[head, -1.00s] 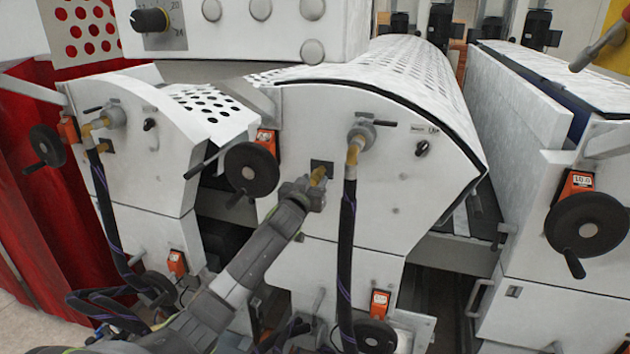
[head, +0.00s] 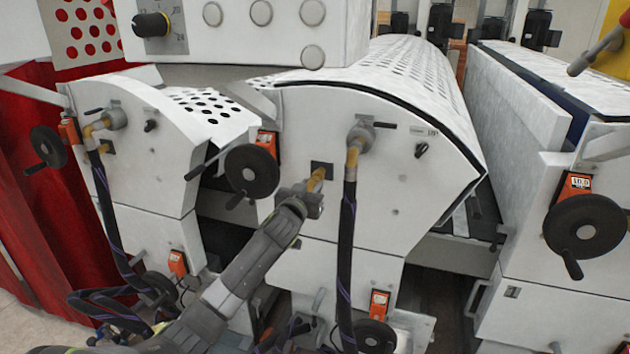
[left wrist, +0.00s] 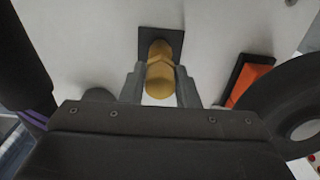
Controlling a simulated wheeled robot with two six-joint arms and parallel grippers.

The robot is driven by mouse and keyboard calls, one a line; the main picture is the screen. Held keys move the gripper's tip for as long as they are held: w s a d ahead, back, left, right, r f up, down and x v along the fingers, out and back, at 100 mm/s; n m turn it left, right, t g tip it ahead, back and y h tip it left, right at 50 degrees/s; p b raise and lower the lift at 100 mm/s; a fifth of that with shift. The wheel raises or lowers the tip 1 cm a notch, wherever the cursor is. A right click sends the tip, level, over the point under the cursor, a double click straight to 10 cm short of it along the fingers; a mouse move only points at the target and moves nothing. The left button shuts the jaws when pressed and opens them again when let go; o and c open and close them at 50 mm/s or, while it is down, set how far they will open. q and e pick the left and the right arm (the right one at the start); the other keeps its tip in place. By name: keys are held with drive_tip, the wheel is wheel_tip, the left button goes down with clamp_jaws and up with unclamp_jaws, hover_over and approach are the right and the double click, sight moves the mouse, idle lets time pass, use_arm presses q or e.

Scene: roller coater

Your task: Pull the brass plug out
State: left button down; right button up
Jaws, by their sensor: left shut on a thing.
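The brass plug (head: 316,180) sits at a small dark square plate (head: 322,168) on the white front panel of the middle machine unit. My left gripper (head: 312,188) reaches up to it from below and is shut on the plug. In the left wrist view the plug (left wrist: 159,76) lies between the two grey fingers of my left gripper (left wrist: 160,88), with the dark plate (left wrist: 170,42) just beyond it. Whether the plug's inner end is still inside the plate cannot be told. My right gripper is not in view.
A black hose with a brass elbow (head: 353,155) hangs just right of the plug. A black handwheel (head: 251,170) with an orange counter (head: 267,142) is close on the left. Another handwheel (head: 586,225) stands at far right.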

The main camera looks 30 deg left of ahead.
sight(309, 189)
use_arm(q)
drive_tip(key=shift+p+v, duration=0.65)
drive_tip(key=shift+v, duration=1.25)
drive_tip(key=p+v, duration=0.1)
drive_tip(key=v, duration=0.2)
drive_tip(key=s+d+m+h+b, duration=0.1)
drive_tip(key=s+d+b, duration=0.3)
drive_tip(key=d, duration=0.7)
drive_tip(key=s+d+m+h+b, duration=0.1)
drive_tip(key=s+d+h+b, duration=0.2)
drive_tip(key=s+d, duration=0.4)
drive_tip(key=d+r+b, duration=0.1)
drive_tip(key=d, duration=0.2)
drive_tip(key=shift+s+d+m+t, duration=0.3)
drive_tip(key=shift+s+d+m, duration=0.05)
drive_tip(key=shift+s+m, duration=0.05)
